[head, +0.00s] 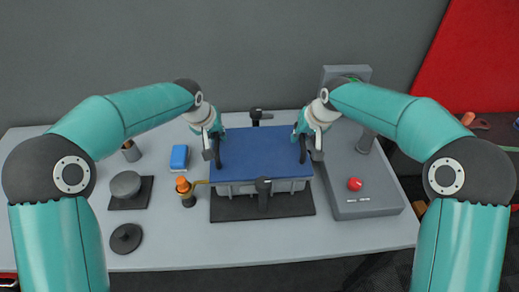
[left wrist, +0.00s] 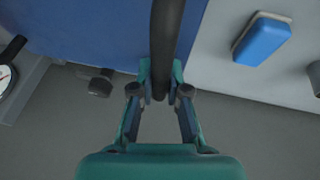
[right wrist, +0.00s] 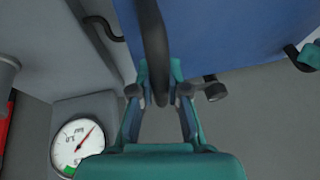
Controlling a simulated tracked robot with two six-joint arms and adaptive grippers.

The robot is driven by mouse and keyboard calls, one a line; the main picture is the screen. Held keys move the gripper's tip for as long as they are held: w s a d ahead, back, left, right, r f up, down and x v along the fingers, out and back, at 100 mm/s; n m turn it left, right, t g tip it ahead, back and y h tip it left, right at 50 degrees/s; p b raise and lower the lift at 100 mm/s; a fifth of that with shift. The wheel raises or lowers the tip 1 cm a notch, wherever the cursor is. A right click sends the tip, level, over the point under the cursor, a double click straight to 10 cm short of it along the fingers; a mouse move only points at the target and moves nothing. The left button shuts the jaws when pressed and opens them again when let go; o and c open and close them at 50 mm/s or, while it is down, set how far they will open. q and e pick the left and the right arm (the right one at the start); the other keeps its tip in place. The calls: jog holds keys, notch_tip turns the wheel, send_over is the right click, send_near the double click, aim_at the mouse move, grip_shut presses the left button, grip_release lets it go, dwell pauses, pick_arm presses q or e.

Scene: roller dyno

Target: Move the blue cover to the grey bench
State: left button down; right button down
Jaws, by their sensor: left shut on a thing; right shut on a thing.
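The blue cover (head: 262,152) lies flat over a grey box-like base (head: 240,188) on a dark plate in the middle of the grey bench (head: 170,240). My left gripper (head: 216,152) is shut on the cover's left black handle, also seen in the left wrist view (left wrist: 165,45). My right gripper (head: 303,147) is shut on its right black handle, also seen in the right wrist view (right wrist: 152,35). Whether the cover touches the base all round cannot be told. My grippers hide parts of its side edges.
Black clamps stand at the front (head: 263,190) and back (head: 257,115) of the base. An orange-topped item (head: 184,190) and a blue block (head: 180,157) sit close on the left. A grey unit with a red button (head: 355,184) stands right.

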pick_arm(q)
jog(key=shift+r, duration=0.2)
pick_arm(e)
jog(key=shift+w+r, duration=0.1)
jog(key=shift+r, duration=0.1)
